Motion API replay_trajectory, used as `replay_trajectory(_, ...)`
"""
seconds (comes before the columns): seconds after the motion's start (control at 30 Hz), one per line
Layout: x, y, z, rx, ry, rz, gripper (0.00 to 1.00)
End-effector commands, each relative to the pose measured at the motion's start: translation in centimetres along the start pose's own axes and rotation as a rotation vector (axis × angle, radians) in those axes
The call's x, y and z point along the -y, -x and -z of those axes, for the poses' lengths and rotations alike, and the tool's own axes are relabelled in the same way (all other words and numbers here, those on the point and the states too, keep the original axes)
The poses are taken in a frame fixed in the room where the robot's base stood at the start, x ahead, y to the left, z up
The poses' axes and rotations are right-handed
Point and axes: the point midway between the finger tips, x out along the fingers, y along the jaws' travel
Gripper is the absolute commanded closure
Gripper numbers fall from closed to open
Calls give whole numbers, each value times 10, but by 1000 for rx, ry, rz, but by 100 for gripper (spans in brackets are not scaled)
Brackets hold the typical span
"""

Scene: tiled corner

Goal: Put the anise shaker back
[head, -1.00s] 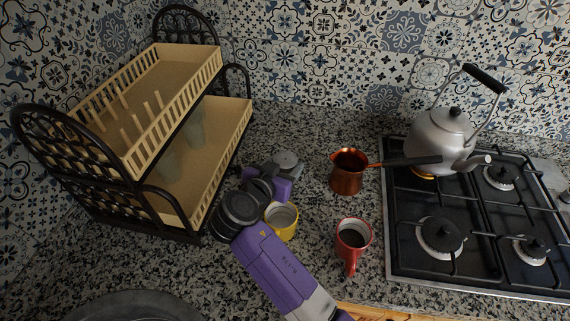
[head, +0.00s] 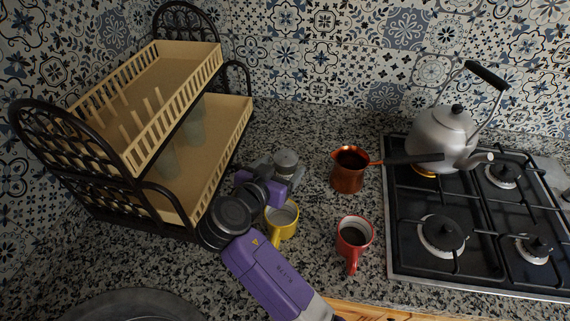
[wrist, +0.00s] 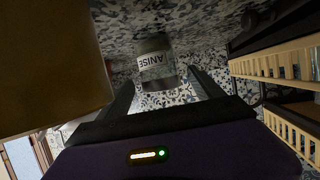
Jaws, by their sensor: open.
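The anise shaker (head: 287,159) stands on the counter behind the yellow mug, its grey lid showing in the head view. In the wrist view the picture is upside down and the shaker (wrist: 156,66) shows its white ANISE label, seen between the two finger ends. My gripper (head: 270,167) is open, low over the counter beside the shaker, with one finger on each side in the wrist view (wrist: 160,80). Whether the fingers touch the shaker cannot be told. The lower part of the shaker is partly hidden by my gripper in the head view.
The yellow mug (head: 282,225) is close beside my gripper. A red mug (head: 354,238) and a copper pot (head: 348,178) stand to the right. A two-tier dish rack (head: 207,184) with glasses is at left. A kettle (head: 440,138) sits on the gas stove (head: 405,262).

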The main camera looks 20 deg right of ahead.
Motion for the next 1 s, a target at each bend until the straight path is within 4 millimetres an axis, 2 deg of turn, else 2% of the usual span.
replay_trajectory(0.2,1,47,-2,-2,-2,5,24)
replay_trajectory(0.4,1,77,0,-1,-1,2,24)
replay_trajectory(0.6,0,88,0,0,-1,0,24)
replay_trajectory(1.0,0,89,0,-1,-1,0,24)
